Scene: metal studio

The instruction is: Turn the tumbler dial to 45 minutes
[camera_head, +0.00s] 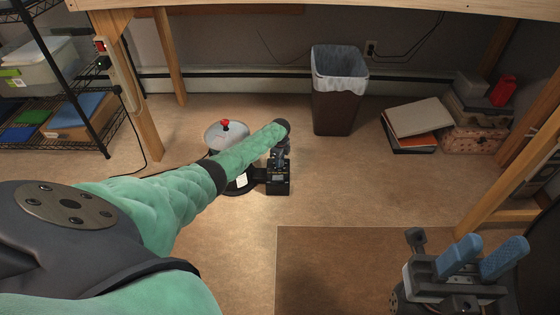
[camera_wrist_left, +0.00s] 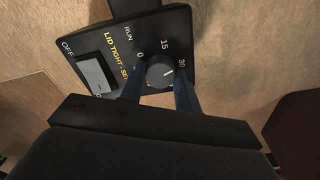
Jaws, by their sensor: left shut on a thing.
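The tumbler (camera_head: 226,131) stands on the floor, a pale drum with a red knob and a black control box (camera_head: 279,187), partly hidden by my left arm. The left wrist view shows the black panel (camera_wrist_left: 110,45) with labels 0, 15 and 30, and the grey tumbler dial (camera_wrist_left: 160,72). My left gripper (camera_wrist_left: 158,90) is shut on the dial, one blue finger on each side. My right gripper (camera_head: 482,258) is open and empty, at lower right, far from the tumbler.
A white switch (camera_wrist_left: 96,75) sits on the panel beside the dial. A lined trash bin (camera_head: 335,105) stands behind the tumbler. Boxes and books (camera_head: 418,117) lie at the right. A wire shelf (camera_head: 60,145) is at left. Wooden table legs (camera_head: 134,100) frame the space.

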